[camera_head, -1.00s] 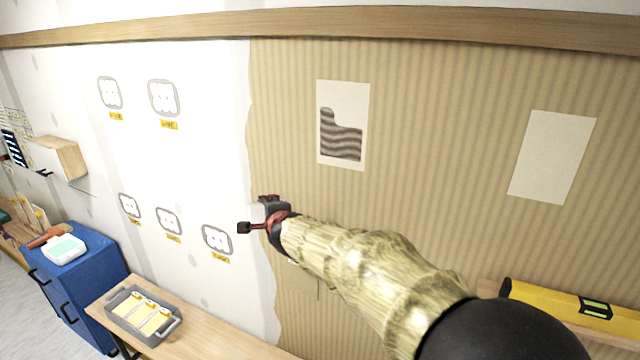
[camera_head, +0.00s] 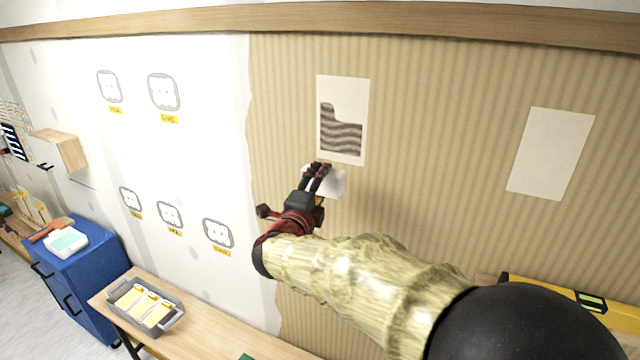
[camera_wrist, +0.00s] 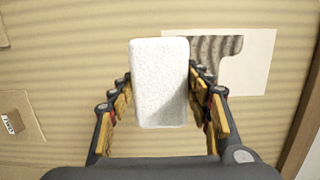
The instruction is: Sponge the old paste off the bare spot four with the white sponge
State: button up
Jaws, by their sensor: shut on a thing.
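The white sponge (camera_head: 333,184) is held between the fingers of my gripper (camera_head: 317,174), which is shut on it. In the wrist view the sponge (camera_wrist: 160,80) is a white, rough-faced block with fingers on both sides. A pale bare patch (camera_head: 343,88) on the striped wallpaper carries dark grey wavy paste (camera_head: 341,138); its upper right part is pale. The sponge is just below this patch, and I cannot tell whether it touches the wall. In the wrist view the patch (camera_wrist: 258,70) lies partly behind the sponge. No number on it is legible.
A clean pale patch (camera_head: 551,153) is at the right. A wooden rail (camera_head: 400,24) runs along the top. A yellow spirit level (camera_head: 545,297) lies lower right. A bench with a grey tray (camera_head: 148,306) and a blue cabinet (camera_head: 85,278) stand lower left. Wall outlines with yellow labels are left.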

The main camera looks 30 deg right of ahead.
aim_at(338, 137)
jog(key=shift+a+f+b, duration=0.1)
jog(key=shift+b, duration=0.35)
jog(key=shift+w+d, duration=0.1)
jog(key=shift+d, duration=0.15)
jog(key=shift+s+d+b+x, duration=0.1)
jog(key=shift+b+x, duration=0.5)
jog(key=shift+x, duration=0.9)
jog(key=shift+s+d+b+x, duration=0.15)
jog(key=shift+b+x, duration=0.45)
jog(key=shift+x, duration=0.85)
jog(key=shift+x, duration=1.3)
jog(key=shift+s+d+r, duration=0.1)
jog(key=shift+s+r, duration=0.1)
jog(key=shift+r, duration=0.1)
dwell(1.8)
jog(key=shift+r, duration=3.55)
